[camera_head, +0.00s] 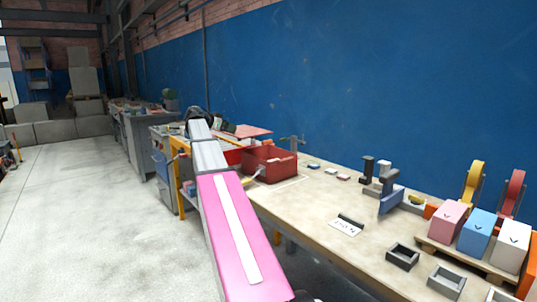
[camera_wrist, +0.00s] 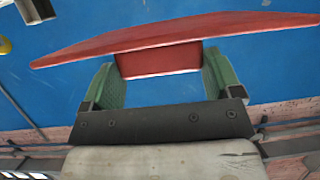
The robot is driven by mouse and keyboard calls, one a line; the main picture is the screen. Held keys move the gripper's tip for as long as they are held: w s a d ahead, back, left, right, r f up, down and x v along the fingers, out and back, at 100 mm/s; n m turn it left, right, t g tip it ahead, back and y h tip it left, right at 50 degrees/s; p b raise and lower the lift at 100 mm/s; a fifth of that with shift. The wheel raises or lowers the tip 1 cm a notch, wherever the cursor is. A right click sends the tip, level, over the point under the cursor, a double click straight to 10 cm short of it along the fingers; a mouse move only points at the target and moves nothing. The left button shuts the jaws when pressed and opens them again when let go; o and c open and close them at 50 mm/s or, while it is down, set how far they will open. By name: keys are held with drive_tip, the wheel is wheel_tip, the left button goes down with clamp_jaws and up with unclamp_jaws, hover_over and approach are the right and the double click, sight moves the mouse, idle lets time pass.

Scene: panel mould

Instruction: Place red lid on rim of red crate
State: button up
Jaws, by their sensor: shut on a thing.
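In the wrist view my gripper (camera_wrist: 159,60) is shut on the red lid (camera_wrist: 190,32). Its two green-padded fingers sit at either side of a red block on the lid, and the broad flat plate extends past both fingers. In the head view the lid (camera_head: 250,131) shows as a thin red plate beyond the end of my arm, above and left of the red crate's far side. The open red crate (camera_head: 270,167) stands on the workbench. My arm hides part of the area left of it. The gripper's fingers are hard to make out in the head view.
The workbench (camera_head: 300,210) runs along a blue wall (camera_head: 390,80). Small parts, a blue bracket (camera_head: 390,203), grey trays (camera_head: 402,256) and pink, blue and white boxes (camera_head: 478,232) stand right of the crate. Bare bench lies just in front of the crate.

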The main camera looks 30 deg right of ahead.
drive_tip(key=shift+m+g, duration=0.3)
drive_tip(key=s+d+f, duration=0.2)
drive_tip(key=d, duration=0.1)
drive_tip(key=s+d+f, duration=0.2)
drive_tip(key=d, duration=0.2)
drive_tip(key=s+d+f, duration=0.2)
drive_tip(key=d, duration=0.1)
drive_tip(key=shift+s+d+f, duration=0.25)
drive_tip(key=shift+s, duration=0.1)
drive_tip(key=shift+f, duration=2.05)
drive_tip(key=o, duration=0.8)
drive_tip(key=v, duration=1.2)
